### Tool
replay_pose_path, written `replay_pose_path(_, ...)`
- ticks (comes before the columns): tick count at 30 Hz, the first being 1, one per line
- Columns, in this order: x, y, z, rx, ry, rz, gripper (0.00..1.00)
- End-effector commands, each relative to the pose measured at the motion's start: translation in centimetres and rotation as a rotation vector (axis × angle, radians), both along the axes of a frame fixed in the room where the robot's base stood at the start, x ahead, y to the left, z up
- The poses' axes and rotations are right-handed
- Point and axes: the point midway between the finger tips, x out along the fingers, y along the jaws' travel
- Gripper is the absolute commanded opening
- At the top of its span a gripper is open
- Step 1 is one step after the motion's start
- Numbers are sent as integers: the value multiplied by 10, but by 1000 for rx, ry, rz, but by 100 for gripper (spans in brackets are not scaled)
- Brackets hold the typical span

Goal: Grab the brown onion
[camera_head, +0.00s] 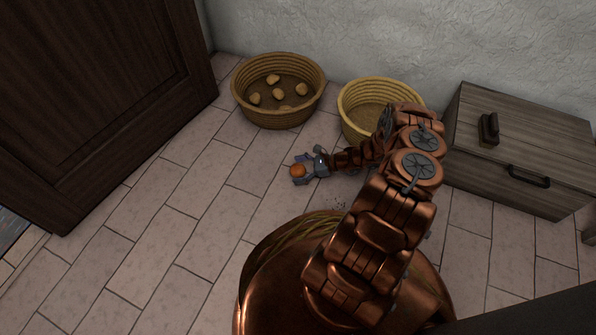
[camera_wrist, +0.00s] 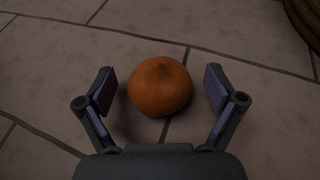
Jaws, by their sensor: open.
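The brown onion (camera_wrist: 160,87) is round and orange-brown and rests on the tiled floor. In the wrist view it sits between the two open fingers of my gripper (camera_wrist: 160,92), with a gap on each side. In the head view the onion (camera_head: 298,171) shows at the tip of my gripper (camera_head: 299,172), in front of the two baskets. The gripper's fingers are spread around the onion and do not visibly touch it.
A woven basket (camera_head: 250,108) with several potato-like lumps stands by the wall. A second basket (camera_head: 345,118) is partly hidden by my arm. A wooden chest (camera_head: 500,190) is at the right, a dark wooden cabinet (camera_head: 90,90) at the left. The floor at left is clear.

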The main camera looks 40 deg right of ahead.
Motion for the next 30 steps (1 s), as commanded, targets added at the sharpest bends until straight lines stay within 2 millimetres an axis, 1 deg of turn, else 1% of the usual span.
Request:
replay_pose_path(3, 0, 0, 0, 0, 0, 0, 93)
replay_pose_path(22, 0, 0, 0, 0, 0, 0, 27)
replay_pose_path(23, 0, 0, 0, 0, 0, 0, 26)
replay_pose_path(30, 0, 0, 1, 0, 0, 0, 26)
